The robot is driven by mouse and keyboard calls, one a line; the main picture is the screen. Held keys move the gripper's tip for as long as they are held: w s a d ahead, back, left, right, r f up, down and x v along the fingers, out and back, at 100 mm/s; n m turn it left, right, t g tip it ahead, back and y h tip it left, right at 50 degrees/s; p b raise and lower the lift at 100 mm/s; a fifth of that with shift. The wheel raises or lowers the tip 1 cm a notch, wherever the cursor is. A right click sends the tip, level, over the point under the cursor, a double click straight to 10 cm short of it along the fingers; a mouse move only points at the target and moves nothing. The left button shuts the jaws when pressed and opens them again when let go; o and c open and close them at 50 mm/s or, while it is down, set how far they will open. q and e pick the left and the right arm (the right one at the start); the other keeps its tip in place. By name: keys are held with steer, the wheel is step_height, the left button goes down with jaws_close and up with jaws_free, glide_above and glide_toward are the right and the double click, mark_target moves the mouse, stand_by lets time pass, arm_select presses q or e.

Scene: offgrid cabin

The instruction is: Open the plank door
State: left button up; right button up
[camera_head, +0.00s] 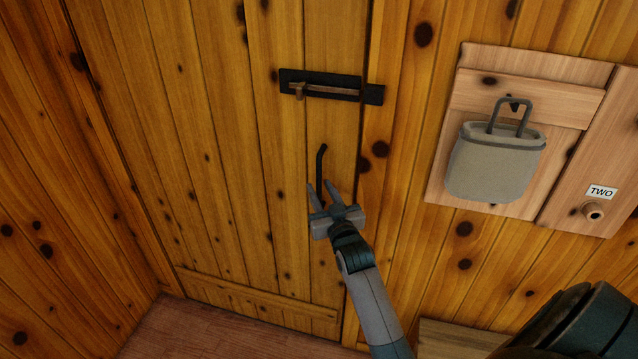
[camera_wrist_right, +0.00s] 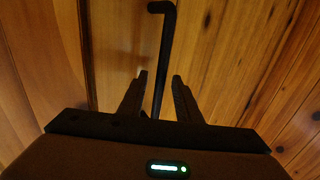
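The plank door (camera_head: 215,130) is a tall panel of knotty yellow boards and looks shut in its frame. A dark bolt latch (camera_head: 330,88) with a wooden bar lies across its right edge. Below it is a black upright pull handle (camera_head: 321,162). My right gripper (camera_head: 325,186) is at the lower part of the handle, its fingers spread. In the right wrist view the handle (camera_wrist_right: 164,50) runs down between the two open fingertips (camera_wrist_right: 160,76), with gaps showing; I cannot tell whether they touch it. My left gripper is not in view.
To the right of the door, a grey bag (camera_head: 495,165) hangs from a hook on a wooden board (camera_head: 530,65). A plank wall (camera_head: 40,180) stands close on the left. Bare floor (camera_head: 200,330) shows below the door.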

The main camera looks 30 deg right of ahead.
steer(key=shift+x, duration=1)
steer(key=shift+c, duration=0.7)
jaws_close()
